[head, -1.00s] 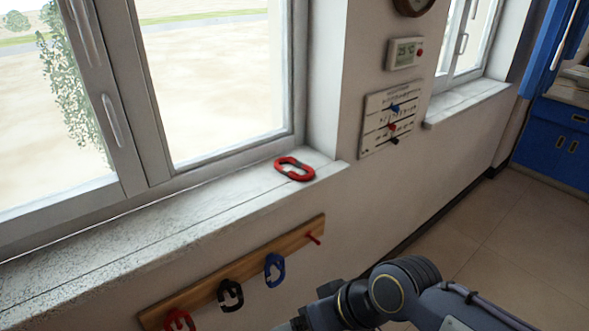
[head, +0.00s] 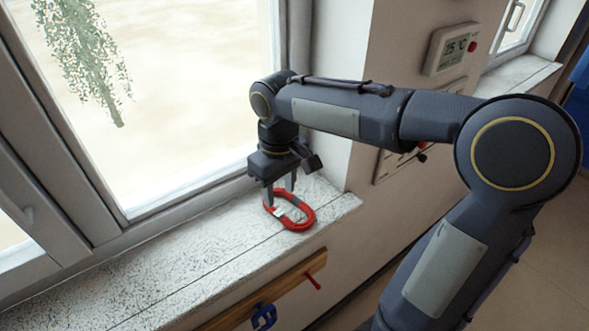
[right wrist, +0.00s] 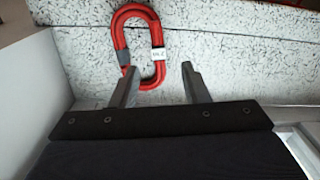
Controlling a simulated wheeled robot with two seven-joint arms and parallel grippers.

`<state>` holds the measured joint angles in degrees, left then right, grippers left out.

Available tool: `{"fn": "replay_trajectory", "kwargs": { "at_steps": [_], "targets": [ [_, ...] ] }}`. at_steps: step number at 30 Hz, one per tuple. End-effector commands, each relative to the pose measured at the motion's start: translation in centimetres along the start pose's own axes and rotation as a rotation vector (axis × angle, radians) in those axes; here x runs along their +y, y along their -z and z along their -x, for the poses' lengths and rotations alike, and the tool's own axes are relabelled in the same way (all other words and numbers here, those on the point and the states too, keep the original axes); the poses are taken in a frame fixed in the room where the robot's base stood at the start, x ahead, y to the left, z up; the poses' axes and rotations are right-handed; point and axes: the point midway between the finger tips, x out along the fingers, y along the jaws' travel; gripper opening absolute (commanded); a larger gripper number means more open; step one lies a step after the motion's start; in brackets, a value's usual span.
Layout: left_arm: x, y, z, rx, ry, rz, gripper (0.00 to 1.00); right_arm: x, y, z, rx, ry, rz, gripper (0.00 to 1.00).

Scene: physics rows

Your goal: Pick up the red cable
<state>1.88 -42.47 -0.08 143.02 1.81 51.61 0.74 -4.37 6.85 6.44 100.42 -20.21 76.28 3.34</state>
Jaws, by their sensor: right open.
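The red cable (head: 301,219) is a coiled loop with a white label and a dark band, lying on the speckled window sill (head: 190,262). In the right wrist view the red cable (right wrist: 120,35) lies just beyond the fingertips, mostly toward the left finger. My right gripper (head: 280,194) points down over the sill at the loop's window-side end, and its fingers hide part of the loop. In the right wrist view my right gripper (right wrist: 159,76) is open, with nothing held between its fingers. The left finger's tip overlaps the loop; contact cannot be told. My left gripper is not in view.
The window frame (head: 95,190) rises behind the sill, and a wall corner (head: 335,165) stands close to the gripper. Below the sill is a wooden hook rail (head: 290,278) with a blue coil (head: 264,316). The sill's left stretch is clear.

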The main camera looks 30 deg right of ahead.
Motion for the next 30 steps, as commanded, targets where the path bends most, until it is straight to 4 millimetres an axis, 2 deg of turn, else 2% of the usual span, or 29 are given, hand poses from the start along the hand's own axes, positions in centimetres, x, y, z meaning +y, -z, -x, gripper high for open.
{"fn": "replay_trajectory", "kwargs": {
  "at_steps": [5,21,30],
  "targets": [
    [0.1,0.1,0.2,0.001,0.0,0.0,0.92,0.0,1.0,-0.6,-0.024,-0.016,0.016,0.41],
    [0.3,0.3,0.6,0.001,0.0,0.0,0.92,-0.3,0.2,-7.3,-0.025,-0.014,0.013,0.41],
    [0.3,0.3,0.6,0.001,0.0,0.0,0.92,-0.3,0.2,-7.8,-0.021,-0.014,0.013,0.41]
  ]
}}
